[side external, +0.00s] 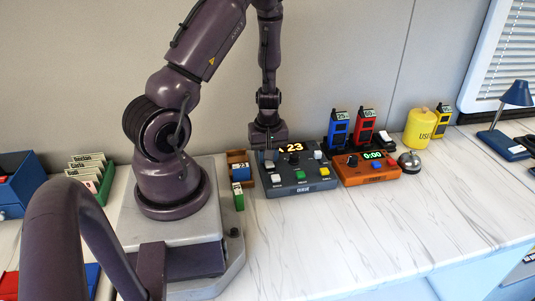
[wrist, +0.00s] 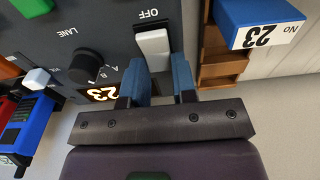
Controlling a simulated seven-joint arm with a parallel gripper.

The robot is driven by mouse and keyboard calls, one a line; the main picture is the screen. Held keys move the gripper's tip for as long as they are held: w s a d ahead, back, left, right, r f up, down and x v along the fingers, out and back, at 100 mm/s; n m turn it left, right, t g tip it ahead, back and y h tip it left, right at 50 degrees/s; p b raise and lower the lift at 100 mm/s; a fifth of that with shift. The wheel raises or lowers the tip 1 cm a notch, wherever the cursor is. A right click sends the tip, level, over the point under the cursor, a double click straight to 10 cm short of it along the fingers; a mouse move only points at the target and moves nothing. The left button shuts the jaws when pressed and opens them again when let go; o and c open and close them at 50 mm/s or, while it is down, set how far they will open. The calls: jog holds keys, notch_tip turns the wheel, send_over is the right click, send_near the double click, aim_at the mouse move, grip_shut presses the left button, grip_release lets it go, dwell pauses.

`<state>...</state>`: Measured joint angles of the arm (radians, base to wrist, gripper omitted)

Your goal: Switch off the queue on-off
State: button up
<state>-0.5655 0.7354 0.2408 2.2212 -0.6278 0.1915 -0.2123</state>
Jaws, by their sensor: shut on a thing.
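The grey queue console (side external: 300,184) stands on the counter in the side view, its lit display (side external: 291,148) reading 23. In the wrist view the white on-off switch (wrist: 152,43) sits on the console (wrist: 105,25) beside the word OFF. My gripper (wrist: 165,78) has blue fingers, one on each side of the switch's near end, closed on it. In the side view my gripper (side external: 268,152) is down at the console's back left corner and hides most of the switch. I cannot tell which way the switch is set.
A knob marked A and B (wrist: 85,66) is near the switch. A brown holder with a blue number block (side external: 240,173) stands close left of the console. An orange timer box (side external: 366,175), a bell (side external: 410,162) and a yellow canister (side external: 419,128) are to the right. The front counter is clear.

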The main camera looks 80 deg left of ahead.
aim_at(271, 172)
jog(key=shift+d+r+y, duration=0.1)
jog(key=shift+d+y, duration=0.05)
jog(key=shift+y, duration=0.5)
jog(key=shift+d+r+y, duration=0.1)
jog(key=shift+d+y, duration=0.05)
jog(key=shift+y, duration=0.5)
jog(key=o, duration=0.9)
jog(key=shift+v, duration=6.4)
